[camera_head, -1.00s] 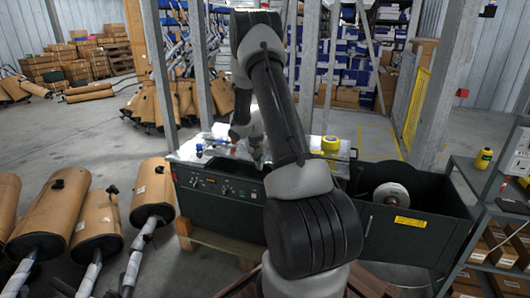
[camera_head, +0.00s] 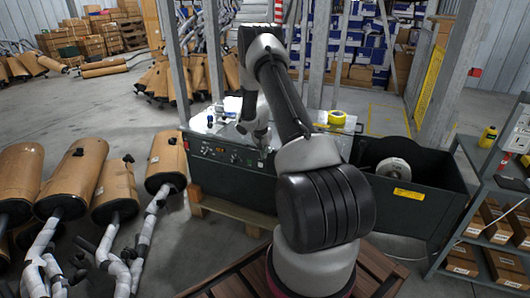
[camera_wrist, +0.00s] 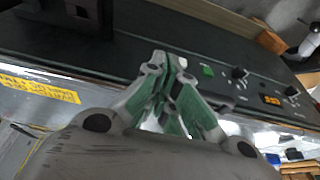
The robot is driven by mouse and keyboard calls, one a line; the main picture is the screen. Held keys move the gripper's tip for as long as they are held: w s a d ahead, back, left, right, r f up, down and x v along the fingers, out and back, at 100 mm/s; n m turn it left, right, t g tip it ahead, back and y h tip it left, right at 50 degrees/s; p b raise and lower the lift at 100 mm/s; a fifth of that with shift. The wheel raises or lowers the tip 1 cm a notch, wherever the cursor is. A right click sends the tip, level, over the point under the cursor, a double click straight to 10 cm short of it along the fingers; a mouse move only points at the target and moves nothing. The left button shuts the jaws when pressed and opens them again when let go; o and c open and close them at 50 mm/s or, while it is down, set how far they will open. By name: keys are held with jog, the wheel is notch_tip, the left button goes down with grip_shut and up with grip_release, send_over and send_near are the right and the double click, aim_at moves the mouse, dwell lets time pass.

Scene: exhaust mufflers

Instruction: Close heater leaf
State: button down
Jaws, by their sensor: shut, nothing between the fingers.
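The dark green machine (camera_head: 232,180) with a metal top stands at centre, with knobs and a display along its front panel. My gripper (camera_head: 263,153) is at the front edge of its top, near the panel. In the wrist view my gripper (camera_wrist: 163,68) is shut and empty, its green-padded fingers together over the dark front panel (camera_wrist: 135,45). A green button (camera_wrist: 208,71), black knobs and an orange display (camera_wrist: 271,99) lie to its right. I cannot pick out the heater leaf for certain; my arm hides part of the machine top. Contact with the panel cannot be told.
An open dark bin (camera_head: 420,185) with a white roll (camera_head: 393,171) adjoins the machine on the right. Yellow tape (camera_head: 337,118) sits on the top. Wrapped mufflers (camera_head: 115,190) stand at left. A grey shelf (camera_head: 490,215) is at right. Metal posts rise behind.

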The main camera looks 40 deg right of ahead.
jog(key=s+a+r, duration=0.5)
jog(key=s+a, duration=0.1)
jog(key=a, duration=0.3)
jog(key=s+d+n+g+h, duration=0.1)
jog(key=s+d+n+g, duration=0.1)
jog(key=s+n, duration=0.4)
jog(key=s+r+n+g, duration=0.2)
jog(key=s+r, duration=0.7)
jog(key=s+a+r+n+t+y, duration=0.2)
jog(key=s+a+r+t, duration=0.1)
jog(key=s+a+r, duration=0.7)
jog(key=s+a+r+n+t+y, duration=0.2)
jog(key=s+a+r, duration=0.8)
jog(key=r, duration=0.6)
jog(key=shift+a+r+t, duration=0.15)
jog(key=shift+r+t, duration=0.1)
jog(key=shift+t, duration=0.55)
